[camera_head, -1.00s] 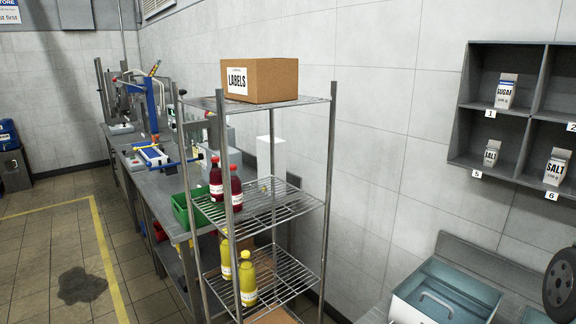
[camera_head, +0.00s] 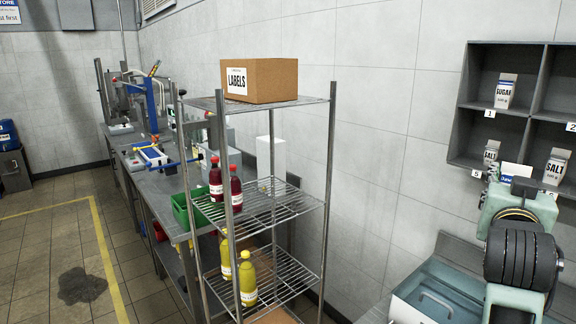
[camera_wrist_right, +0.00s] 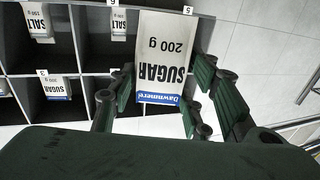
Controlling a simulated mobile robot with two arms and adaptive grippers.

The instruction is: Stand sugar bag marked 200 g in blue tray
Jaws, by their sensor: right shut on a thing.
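The sugar bag marked 200 g (camera_wrist_right: 165,60) is white with a blue band, and shows upside down in the right wrist view. My right gripper (camera_wrist_right: 168,95) is shut on it, with green fingers along both sides. In the head view my right arm is at the right edge, and the gripper (camera_head: 508,178) holds the bag (camera_head: 516,172) in front of the lower shelf compartments. Much of the bag is hidden there by my arm. I cannot make out a blue tray for certain. My left gripper is not in view.
A grey wall shelf (camera_head: 465,134) holds another sugar bag (camera_head: 505,91) and salt cartons (camera_head: 556,166). Below it is a blue-grey basin (camera_head: 408,289) with a pale rim. A wire rack (camera_head: 331,140) with bottles and a labels box (camera_head: 262,80) stands in the middle.

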